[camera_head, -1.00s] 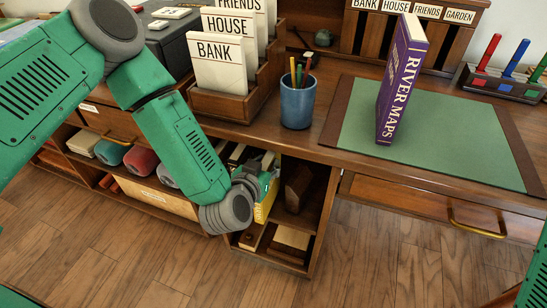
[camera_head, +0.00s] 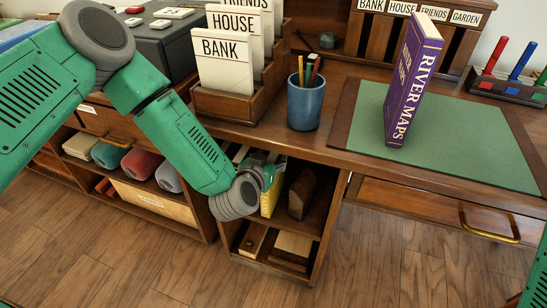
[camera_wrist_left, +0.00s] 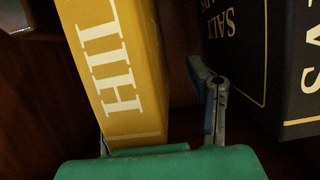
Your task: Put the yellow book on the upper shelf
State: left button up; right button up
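The yellow book (camera_head: 269,200) stands in the open cabinet under the desk, partly hidden behind my left gripper (camera_head: 264,178) in the head view. In the left wrist view, the yellow book (camera_wrist_left: 112,70) shows its spine with large white letters, slightly tilted. One finger of the left gripper stands to the right of the book with a clear gap; the other is mostly hidden at the book's left. The gripper is open around the book. My right gripper is out of view.
A purple book (camera_head: 412,82) stands on the desk's green mat (camera_head: 455,150), near a blue cup (camera_head: 306,105) of pencils. Wooden boxes (camera_head: 292,246) lie in the lower compartment.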

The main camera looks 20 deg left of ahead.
pick_arm(q)
jog(key=shift+a, duration=0.2)
jog(key=shift+s+d+r, duration=0.1)
jog(key=shift+d+r, duration=0.15)
jog(key=shift+d, duration=0.1)
jog(key=v, duration=0.1)
jog(key=p+v, duration=0.1)
jog(key=v, duration=0.1)
jog(key=p+v, duration=0.1)
jog(key=shift+s+d+r, duration=0.2)
jog(key=shift+d+r, duration=0.05)
jog(key=s+a+f+g, duration=0.3)
jog(key=s+g, duration=0.1)
jog(key=s, duration=0.6)
jog(key=s+a+f+g+p, duration=0.1)
jog(key=s+a+f+g, duration=0.3)
jog(key=s, duration=0.7)
jog(key=s+a+f+g+p, duration=0.1)
jog(key=s+a+f+g, duration=0.2)
jog(key=s, duration=0.7)
jog(key=shift+s+a+f+g, duration=0.15)
jog(key=shift+a+f+g, duration=0.25)
jog(key=shift+g, duration=0.8)
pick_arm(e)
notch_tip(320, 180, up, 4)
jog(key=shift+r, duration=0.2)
pick_arm(q)
jog(key=shift+r, duration=0.1)
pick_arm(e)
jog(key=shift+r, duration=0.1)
